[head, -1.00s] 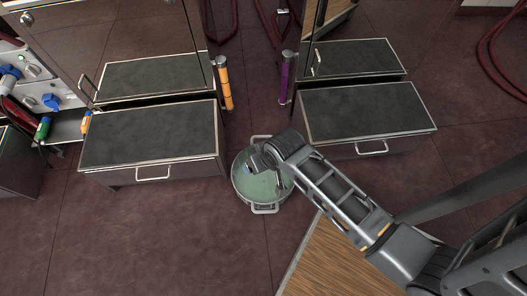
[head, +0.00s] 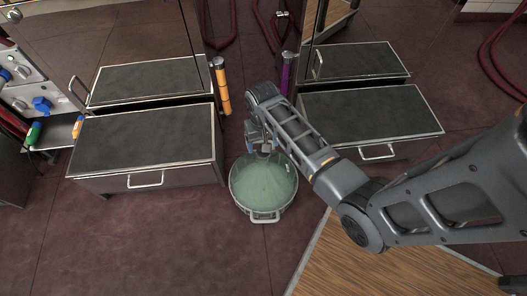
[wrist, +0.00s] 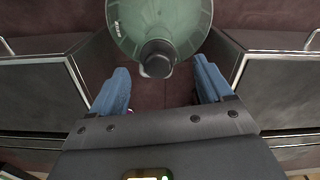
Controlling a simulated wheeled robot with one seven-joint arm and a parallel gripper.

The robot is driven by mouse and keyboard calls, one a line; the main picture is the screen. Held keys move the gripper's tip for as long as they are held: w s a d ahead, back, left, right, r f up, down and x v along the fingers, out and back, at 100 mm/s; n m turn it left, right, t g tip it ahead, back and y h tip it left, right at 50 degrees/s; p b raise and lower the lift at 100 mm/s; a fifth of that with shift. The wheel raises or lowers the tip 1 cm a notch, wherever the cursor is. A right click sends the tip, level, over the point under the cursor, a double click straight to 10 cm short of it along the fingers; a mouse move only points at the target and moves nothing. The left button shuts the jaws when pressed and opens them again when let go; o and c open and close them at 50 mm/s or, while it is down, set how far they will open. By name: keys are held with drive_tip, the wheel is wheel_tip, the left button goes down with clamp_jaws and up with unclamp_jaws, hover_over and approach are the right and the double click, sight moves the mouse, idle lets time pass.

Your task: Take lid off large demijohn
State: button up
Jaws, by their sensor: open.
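The large demijohn (head: 264,188) is a round green glass vessel on the floor, with a metal handle at its near side. In the wrist view its green body (wrist: 160,18) is at the top, and its dark round lid (wrist: 157,56) sits on the neck towards me. My gripper (wrist: 161,68) is open, with one blue finger to each side of the lid and a gap on both sides. The lid is roughly level with the fingertips in the picture; I cannot tell the depth. In the head view my gripper (head: 259,141) is over the demijohn's far part and hides the lid.
Low dark-topped drawer units stand to the left (head: 145,140) and right (head: 370,115) of the demijohn. An orange cylinder (head: 222,88) and a purple cylinder (head: 286,75) stand upright behind it. A wooden surface (head: 370,265) is at the lower right. Floor in front is clear.

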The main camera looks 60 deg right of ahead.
wheel_tip(320, 180, down, 4)
drive_tip(key=shift+s+r+b, duration=0.1)
drive_tip(key=shift+r+b, duration=0.1)
drive_tip(key=shift+b, duration=0.35)
drive_tip(key=shift+c, duration=0.4)
drive_tip(key=c, duration=1)
